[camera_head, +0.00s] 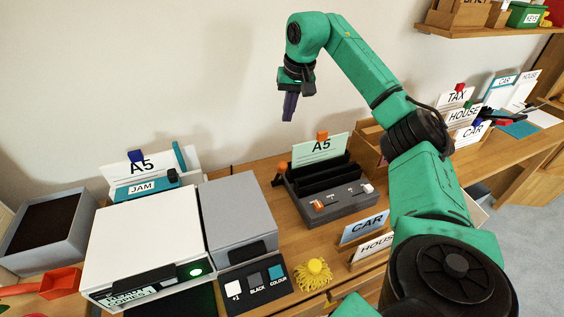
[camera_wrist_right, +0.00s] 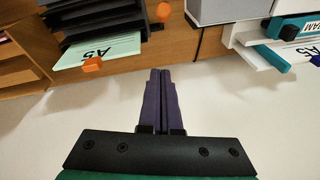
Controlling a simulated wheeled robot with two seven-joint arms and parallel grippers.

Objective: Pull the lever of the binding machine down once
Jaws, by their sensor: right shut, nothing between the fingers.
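The binding machine (camera_head: 345,202) is a dark grey unit with black upright plates, standing on the wooden desk in the middle of the head view. A lever with an orange ball knob (camera_head: 281,167) stands at its left side. In the wrist view the knob (camera_wrist_right: 163,12) shows at the top edge, beside the machine's black plates (camera_wrist_right: 100,22). My right gripper (camera_head: 288,118) is shut and empty, its purple fingers pointing down, high above and apart from the lever. Its fingers also show in the wrist view (camera_wrist_right: 160,75). My left gripper is not in view.
A white printer (camera_head: 145,235) and a grey box (camera_head: 237,215) stand left of the machine. An A5 card (camera_head: 320,150) stands behind it. CAR (camera_head: 364,228) and HOUSE cards stand at its front right. A yellow tasselled object (camera_head: 314,272) lies in front.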

